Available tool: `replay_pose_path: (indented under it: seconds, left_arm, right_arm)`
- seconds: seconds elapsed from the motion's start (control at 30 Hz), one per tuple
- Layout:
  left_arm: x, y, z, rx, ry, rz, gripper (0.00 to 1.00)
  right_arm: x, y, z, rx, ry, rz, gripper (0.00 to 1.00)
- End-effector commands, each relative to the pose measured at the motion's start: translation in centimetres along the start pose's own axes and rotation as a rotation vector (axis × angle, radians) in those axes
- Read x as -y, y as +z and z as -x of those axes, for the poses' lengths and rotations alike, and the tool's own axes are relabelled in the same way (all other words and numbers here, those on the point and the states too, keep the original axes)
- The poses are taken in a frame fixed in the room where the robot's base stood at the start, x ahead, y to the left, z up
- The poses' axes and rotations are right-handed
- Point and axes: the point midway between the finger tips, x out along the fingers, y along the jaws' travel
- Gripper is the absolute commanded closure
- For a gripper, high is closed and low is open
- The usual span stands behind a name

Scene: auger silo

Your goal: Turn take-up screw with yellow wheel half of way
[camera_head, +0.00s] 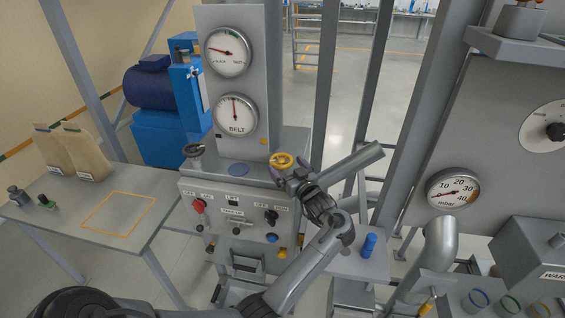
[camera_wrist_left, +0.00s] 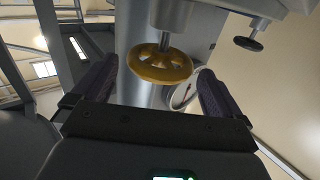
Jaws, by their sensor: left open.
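The yellow wheel (camera_head: 282,160) sits on top of the grey machine box, at its right side. In the left wrist view the yellow wheel (camera_wrist_left: 160,70) is on a grey shaft, between and just beyond the two dark fingers. My left gripper (camera_head: 290,174) is open and close to the wheel's near side. In the left wrist view the fingers of the left gripper (camera_wrist_left: 155,88) stand wide apart, with no clear contact on the rim. My right gripper is not in view.
A dark handwheel (camera_head: 192,150) stands at the box's left. The BELT gauge (camera_head: 236,114) is on the panel behind. Below is a control panel (camera_head: 232,203) with knobs and switches. A side table (camera_head: 75,235) with sacks is at left. A blue cylinder (camera_head: 369,244) stands at right.

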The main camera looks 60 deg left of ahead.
Motion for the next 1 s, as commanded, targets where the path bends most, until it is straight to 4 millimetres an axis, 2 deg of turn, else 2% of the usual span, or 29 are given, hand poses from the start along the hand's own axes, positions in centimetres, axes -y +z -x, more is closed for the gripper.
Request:
replay_pose_path:
  seconds: [0.03, 0.2, 0.4, 1.0]
  left_arm:
    - [0.0, 0.1, 1.1, 0.002, 0.002, 0.003, 0.0]
    - [0.0, 0.1, 3.7, 0.002, 0.001, 0.002, 0.0]
    - [0.0, 0.0, 5.5, 0.001, 0.0, 0.001, 0.0]
    - [0.0, 0.0, 6.0, 0.0, 0.0, 0.001, 0.0]
  right_arm:
    - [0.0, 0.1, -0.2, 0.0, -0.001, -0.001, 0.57]
    - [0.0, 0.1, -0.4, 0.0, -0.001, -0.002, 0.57]
    - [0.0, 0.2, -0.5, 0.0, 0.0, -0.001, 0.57]
    - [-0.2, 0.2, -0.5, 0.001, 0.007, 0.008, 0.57]
